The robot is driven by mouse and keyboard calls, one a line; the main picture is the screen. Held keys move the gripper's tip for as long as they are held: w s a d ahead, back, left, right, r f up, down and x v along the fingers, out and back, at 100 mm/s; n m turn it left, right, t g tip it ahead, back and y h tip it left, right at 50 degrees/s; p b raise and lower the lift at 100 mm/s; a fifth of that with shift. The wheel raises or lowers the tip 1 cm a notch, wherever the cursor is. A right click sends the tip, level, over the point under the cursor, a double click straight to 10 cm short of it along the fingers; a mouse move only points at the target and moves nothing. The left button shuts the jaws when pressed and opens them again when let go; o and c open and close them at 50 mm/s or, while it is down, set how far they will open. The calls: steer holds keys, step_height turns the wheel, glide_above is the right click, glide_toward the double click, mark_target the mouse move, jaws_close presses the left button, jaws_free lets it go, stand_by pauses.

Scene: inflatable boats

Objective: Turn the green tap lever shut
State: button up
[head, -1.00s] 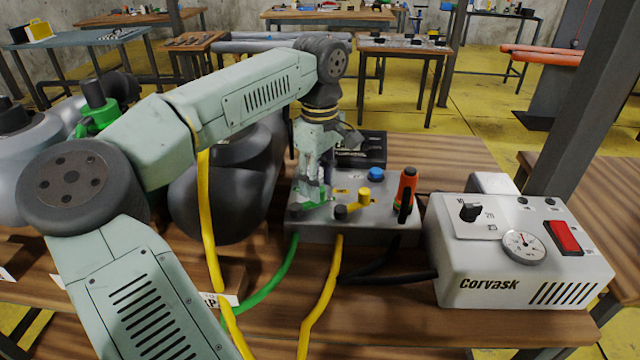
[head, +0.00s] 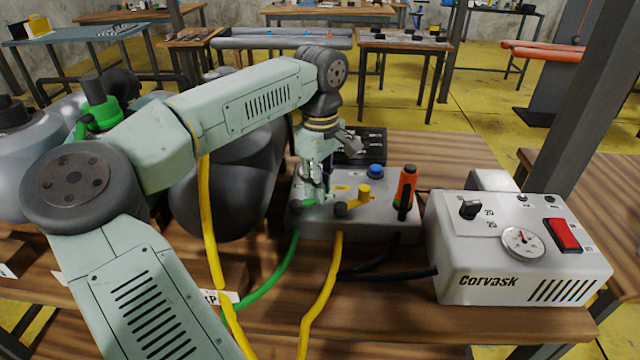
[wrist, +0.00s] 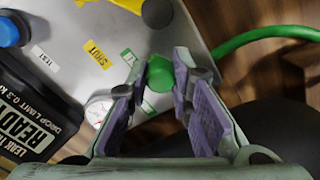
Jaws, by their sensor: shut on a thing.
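The green tap lever (wrist: 160,73) sits on the grey valve box (wrist: 185,20) near its edge, beside the green hose. My gripper (wrist: 161,84) points down at it, with its two purple-padded fingers closed on either side of the lever. In the head view my gripper (head: 314,190) is at the left part of the box (head: 385,217) and hides most of the lever. How far the lever is turned cannot be told.
A yellow tap (head: 362,193), a blue knob (head: 376,170) and an orange-black handle (head: 406,190) stand on the box to the right. A white Corvask unit (head: 515,275) stands further right. Green (head: 273,287) and yellow (head: 321,300) hoses lead off the front.

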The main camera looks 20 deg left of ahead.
jaws_close()
steer(key=shift+a, duration=0.1)
steer(key=n, duration=0.1)
steer(key=a+n, duration=0.1)
steer(key=shift+w+n, duration=0.3)
steer(key=shift+w, duration=0.1)
steer(key=n, duration=0.1)
steer(key=a+n, duration=0.1)
steer(key=n, duration=0.1)
steer(key=shift+w+a+n+b, duration=0.25)
steer(key=shift+w+n+b, duration=0.05)
steer(key=shift+b, duration=0.1)
steer(key=a+n, duration=0.1)
steer(key=n, duration=0.1)
steer(key=shift+n, duration=0.3)
steer(key=shift+a+n+b, duration=0.15)
steer(key=shift+a+n, duration=0.25)
steer(key=shift+n, duration=0.4)
steer(key=shift+a+n+b, duration=0.15)
steer(key=shift+a+n, duration=0.25)
steer(key=shift+n, duration=0.4)
